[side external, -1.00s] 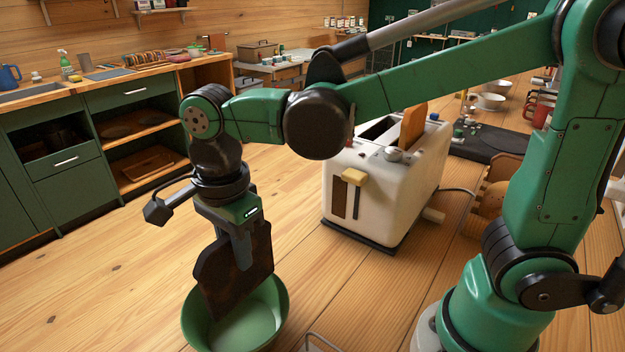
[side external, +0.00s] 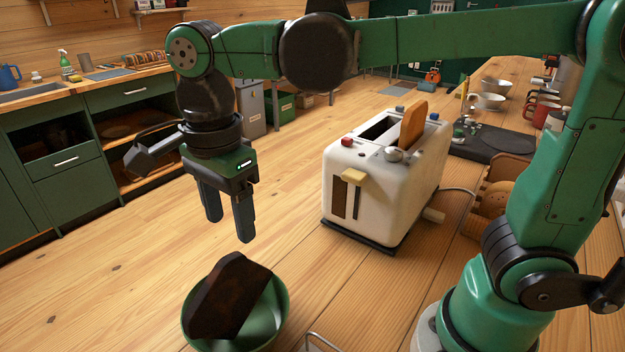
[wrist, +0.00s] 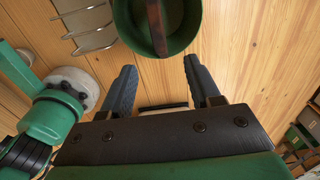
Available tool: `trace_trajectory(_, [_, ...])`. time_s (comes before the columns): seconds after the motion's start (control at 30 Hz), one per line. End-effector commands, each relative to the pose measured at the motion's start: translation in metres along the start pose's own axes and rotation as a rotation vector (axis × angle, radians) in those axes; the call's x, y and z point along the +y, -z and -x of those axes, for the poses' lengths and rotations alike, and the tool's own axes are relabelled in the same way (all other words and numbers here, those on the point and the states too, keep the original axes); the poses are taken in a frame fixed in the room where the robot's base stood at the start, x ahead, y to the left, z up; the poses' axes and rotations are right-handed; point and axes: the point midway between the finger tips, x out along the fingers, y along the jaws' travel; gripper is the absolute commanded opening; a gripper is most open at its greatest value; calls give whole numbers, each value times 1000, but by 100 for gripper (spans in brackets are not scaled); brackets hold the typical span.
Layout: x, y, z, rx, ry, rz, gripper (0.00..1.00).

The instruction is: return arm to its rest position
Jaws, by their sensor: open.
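My gripper (side external: 228,222) is open and empty, with its fingers pointing down. It hangs above the green bowl (side external: 270,322), clear of it. A dark brown burnt toast slice (side external: 229,298) leans on edge in the bowl, its top above the rim. In the wrist view my gripper (wrist: 160,85) shows both fingers apart with nothing between them. The bowl (wrist: 190,30) and the edge of the toast (wrist: 156,28) show beyond the fingertips there.
A white toaster (side external: 385,180) with a lighter toast slice (side external: 413,124) in one slot stands right of my gripper. A wire rack (wrist: 85,25) lies beside the bowl. Green cabinets (side external: 60,160) line the left wall.

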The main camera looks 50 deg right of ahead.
Motion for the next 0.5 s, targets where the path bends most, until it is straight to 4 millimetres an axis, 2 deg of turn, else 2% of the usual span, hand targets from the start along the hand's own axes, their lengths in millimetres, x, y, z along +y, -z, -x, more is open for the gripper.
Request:
trace_trajectory(0.33, [0, 2, 3, -3, 7, 19, 56])
trace_trajectory(0.43, [0, 12, 1, -15, 45, 113, 56])
trace_trajectory(0.5, [1, 23, -2, -22, 96, 239, 56])
